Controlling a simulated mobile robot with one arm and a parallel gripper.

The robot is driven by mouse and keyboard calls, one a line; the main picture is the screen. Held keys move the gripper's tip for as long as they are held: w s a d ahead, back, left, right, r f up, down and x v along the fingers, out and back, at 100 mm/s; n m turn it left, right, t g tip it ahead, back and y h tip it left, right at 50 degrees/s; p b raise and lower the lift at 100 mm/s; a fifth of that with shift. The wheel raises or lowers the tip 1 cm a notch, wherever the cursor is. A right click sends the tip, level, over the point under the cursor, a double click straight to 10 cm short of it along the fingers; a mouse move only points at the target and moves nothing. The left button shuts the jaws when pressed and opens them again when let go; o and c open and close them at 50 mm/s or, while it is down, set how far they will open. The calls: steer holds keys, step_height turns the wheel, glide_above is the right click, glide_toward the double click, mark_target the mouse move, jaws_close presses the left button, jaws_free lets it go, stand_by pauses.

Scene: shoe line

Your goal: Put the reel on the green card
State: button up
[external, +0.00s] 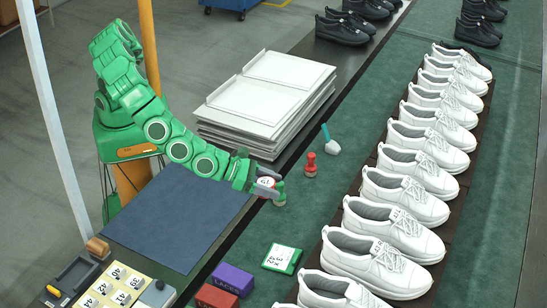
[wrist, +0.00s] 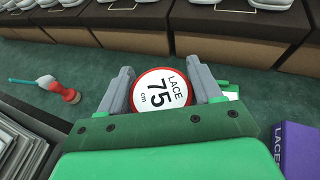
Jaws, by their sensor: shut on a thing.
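The reel (wrist: 161,91) is a round disc with a red rim and a white face reading "LACE 75 cm". My gripper (wrist: 162,88) is shut on it, with one grey finger on each side. In the external view, my gripper (external: 264,182) holds the reel (external: 266,182) near the blue mat's right corner, by the green belt. The green card (external: 282,258) lies flat on the belt, below and right of my gripper, with a white printed face. The reel is apart from the card. A bright green edge beside the right finger in the wrist view may be the card.
A red one (external: 311,166) and a teal-handled tool (external: 330,141) are farther back. Purple (external: 233,279) and red (external: 216,297) boxes stand near the card. White shoes (external: 395,232) line the right; stacked trays (external: 262,105) stand behind.

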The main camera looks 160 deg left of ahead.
steer(key=d, duration=0.1)
steer(key=d+m+t, duration=0.1)
steer(key=d+f, duration=0.1)
steer(key=shift+w+d+h, duration=0.1)
steer(key=shift+w+h, duration=0.3)
steer(key=d+m, duration=0.1)
steer(key=t, duration=0.1)
glide_above(298, 257)
steer(key=s+d, duration=0.3)
steer(key=d, duration=0.1)
steer(key=shift+h, duration=0.3)
steer(key=shift+a+f, duration=0.15)
steer(key=shift+f, duration=2.3)
steer(key=shift+a+f, duration=0.1)
steer(key=shift+f, duration=2.3)
steer(key=shift+w+a+f, duration=0.2)
steer(key=shift+w+f, duration=0.1)
steer(key=shift+f, duration=0.25)
steer(key=shift+w+a+f, duration=0.15)
steer(key=shift+w+f, duration=0.15)
steer(key=shift+f, duration=1.55)
steer(key=shift+f, duration=0.1)
steer(key=o, duration=1.1)
steer(key=shift+c, duration=0.2)
